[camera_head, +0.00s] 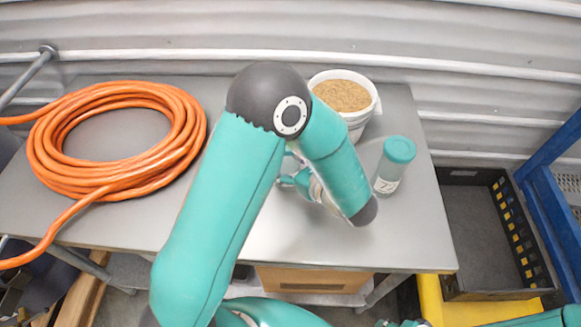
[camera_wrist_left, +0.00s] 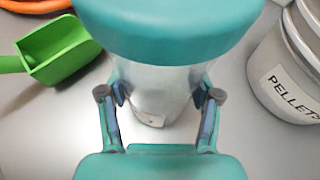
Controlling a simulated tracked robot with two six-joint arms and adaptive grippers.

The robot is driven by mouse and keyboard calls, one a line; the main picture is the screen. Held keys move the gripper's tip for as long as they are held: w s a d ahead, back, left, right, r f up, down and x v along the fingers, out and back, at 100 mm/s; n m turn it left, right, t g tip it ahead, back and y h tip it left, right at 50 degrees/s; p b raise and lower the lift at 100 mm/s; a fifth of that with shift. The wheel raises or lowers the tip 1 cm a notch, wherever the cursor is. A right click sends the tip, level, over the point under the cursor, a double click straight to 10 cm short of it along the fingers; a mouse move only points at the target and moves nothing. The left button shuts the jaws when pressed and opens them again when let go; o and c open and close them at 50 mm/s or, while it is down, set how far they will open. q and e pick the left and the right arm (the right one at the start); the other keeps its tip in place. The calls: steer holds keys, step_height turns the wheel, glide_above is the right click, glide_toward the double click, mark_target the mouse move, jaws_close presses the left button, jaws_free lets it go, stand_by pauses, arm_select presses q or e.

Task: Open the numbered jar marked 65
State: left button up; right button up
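In the left wrist view a jar with a wide teal lid (camera_wrist_left: 182,28) and a clear body (camera_wrist_left: 158,88) stands between the fingers of my left gripper (camera_wrist_left: 160,97). The pads meet both sides of the body, below the lid. A small label shows low on the jar, but its number cannot be read. In the head view my left arm hides this jar and most of the left gripper (camera_head: 294,180). Another teal-lidded jar (camera_head: 399,152) stands upright to the right; its label begins with 7 and the rest is unclear. My right gripper is out of view.
A white bucket of brown pellets (camera_head: 357,117) stands at the back; it is labelled PELLETS in the wrist view (camera_wrist_left: 272,82). A green scoop (camera_wrist_left: 62,50) lies left of the jar. An orange hose coil (camera_head: 60,180) covers the table's left. A black crate (camera_head: 475,295) is beyond the right edge.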

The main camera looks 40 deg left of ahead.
arm_select(q)
steer(key=c, duration=0.5)
steer(key=shift+r, duration=0.15)
steer(key=shift+c, duration=0.2)
step_height(320, 180, up, 20)
steer(key=b, duration=0.1)
steer(key=o, duration=0.8)
steer(key=c, duration=1.1)
jaws_close()
steer(key=shift+s, duration=0.1)
